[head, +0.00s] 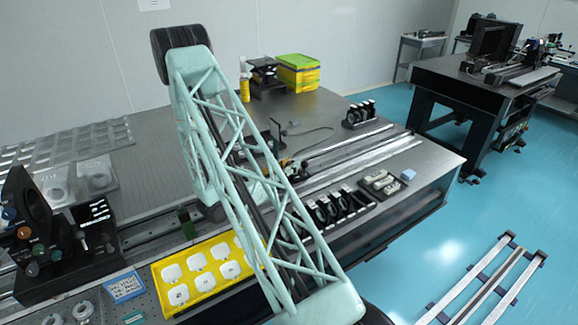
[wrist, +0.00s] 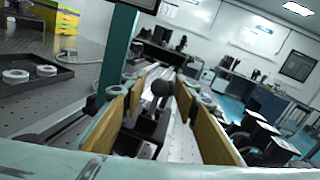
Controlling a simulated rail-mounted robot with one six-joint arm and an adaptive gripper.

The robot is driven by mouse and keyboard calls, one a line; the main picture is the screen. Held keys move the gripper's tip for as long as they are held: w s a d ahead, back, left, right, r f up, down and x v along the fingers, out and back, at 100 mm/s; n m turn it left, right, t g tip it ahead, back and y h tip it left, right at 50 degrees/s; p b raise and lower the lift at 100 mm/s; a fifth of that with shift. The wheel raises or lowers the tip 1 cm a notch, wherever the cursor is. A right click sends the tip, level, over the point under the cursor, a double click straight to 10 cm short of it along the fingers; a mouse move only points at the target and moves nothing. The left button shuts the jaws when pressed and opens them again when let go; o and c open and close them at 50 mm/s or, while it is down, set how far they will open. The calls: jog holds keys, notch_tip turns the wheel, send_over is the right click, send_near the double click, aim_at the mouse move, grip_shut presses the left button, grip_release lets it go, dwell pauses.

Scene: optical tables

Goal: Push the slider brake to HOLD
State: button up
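In the wrist view a black ball knob (wrist: 162,88) stands on a short lever above a dark block (wrist: 150,130), which looks like the slider brake. My gripper (wrist: 159,92) is open, with one tan finger on each side of the knob. A gap shows between the knob and each finger, and nothing is held. I cannot read any HOLD marking or tell the brake's setting. In the head view my pale green arm crosses the long rail (head: 345,155) and hides most of the brake area and my gripper.
A yellow tray (head: 188,303) with white pieces lies beside the rail. A row of black ring mounts (head: 338,205) stands along the table's front side. Dark optical mounts (head: 60,240) stand at left. A dark green post (wrist: 118,50) rises close to the left finger.

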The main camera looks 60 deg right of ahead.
jog(key=shift+c, duration=0.9)
jog(key=c, duration=0.7)
jog(key=shift+o, duration=0.2)
jog(key=shift+w, duration=0.1)
jog(key=shift+w+d+r+n+p, duration=0.15)
jog(key=shift+w+n+p, duration=0.15)
jog(key=shift+n+p, duration=0.5)
jog(key=shift+w+d+f+n+y+p, duration=0.15)
jog(key=shift+w+f+n+y+p, duration=0.15)
jog(key=shift+n+p, duration=0.35)
